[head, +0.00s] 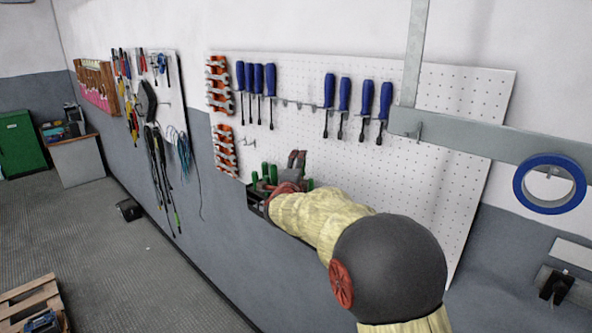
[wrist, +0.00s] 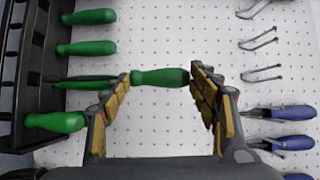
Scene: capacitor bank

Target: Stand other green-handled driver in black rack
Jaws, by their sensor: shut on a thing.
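The black rack (wrist: 18,75) runs down the left side of the wrist view and is fixed to the pegboard. It also shows in the head view (head: 255,199), partly behind my arm. Several green handles, such as this green-handled driver (wrist: 88,48), stand out of it. My gripper (wrist: 160,78) is shut on another green-handled driver (wrist: 160,77), whose handle spans between the fingertips. This handle points away from the rack, and a dark length shows on its rack side. Whether its tip is inside a rack slot is hidden.
Blue-handled drivers (head: 344,94) hang on the white pegboard (head: 440,110), above and right of my gripper. They show at the right of the wrist view (wrist: 292,142). Orange wrench holders (head: 222,85) are to the left. A grey bar with blue tape (head: 521,184) is at right.

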